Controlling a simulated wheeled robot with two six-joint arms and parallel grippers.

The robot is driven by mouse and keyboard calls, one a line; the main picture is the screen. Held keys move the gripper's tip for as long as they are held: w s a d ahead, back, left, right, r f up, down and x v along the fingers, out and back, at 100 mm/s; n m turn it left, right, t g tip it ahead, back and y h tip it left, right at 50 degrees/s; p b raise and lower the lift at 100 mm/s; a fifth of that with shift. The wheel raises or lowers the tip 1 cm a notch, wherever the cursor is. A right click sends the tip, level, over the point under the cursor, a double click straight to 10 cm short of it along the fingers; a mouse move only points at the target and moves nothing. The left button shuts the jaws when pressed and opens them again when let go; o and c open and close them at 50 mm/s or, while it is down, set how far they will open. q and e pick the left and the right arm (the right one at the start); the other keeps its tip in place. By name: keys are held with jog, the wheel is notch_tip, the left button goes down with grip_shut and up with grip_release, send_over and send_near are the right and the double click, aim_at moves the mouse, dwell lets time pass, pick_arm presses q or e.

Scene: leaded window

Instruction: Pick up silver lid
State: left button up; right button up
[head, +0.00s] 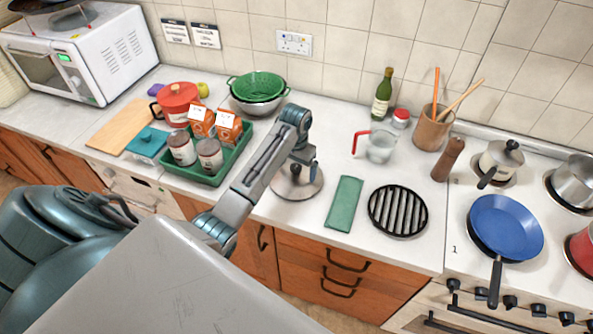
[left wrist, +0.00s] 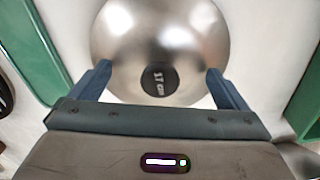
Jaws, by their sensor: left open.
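The silver lid (head: 298,184) lies on the white worktop, between the green tray and the green folded cloth. It is round and shiny, with a dark knob that is partly covered by my gripper in the head view. In the left wrist view the lid (left wrist: 160,40) fills the upper middle, with its dark round knob top (left wrist: 160,79) between the fingers. My left gripper (left wrist: 158,80) is open, with one blue-grey finger on each side of the knob. In the head view the left gripper (head: 300,170) is right over the lid. My right gripper is not in view.
The green tray (head: 205,178) with cans and cartons stands to the left. The green cloth (head: 344,204) and black round grill (head: 398,211) lie to the right. A measuring jug (head: 381,147) stands behind the cloth. A blue pan (head: 506,225) is on the hob.

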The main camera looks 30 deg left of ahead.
pick_arm(q)
jog(key=shift+w+a+f, duration=0.2)
jog(key=shift+w+f, duration=0.15)
jog(key=shift+f, duration=0.05)
jog(key=shift+s+r, duration=0.1)
jog(key=shift+s, duration=0.05)
jog(key=shift+s+d+r, duration=0.25)
jog(key=shift+s+r, duration=0.05)
jog(key=shift+s, duration=0.05)
jog(key=c, duration=0.7)
jog(key=shift+f, duration=0.2)
jog(key=c, duration=1.3)
jog(key=shift+w+r, duration=0.1)
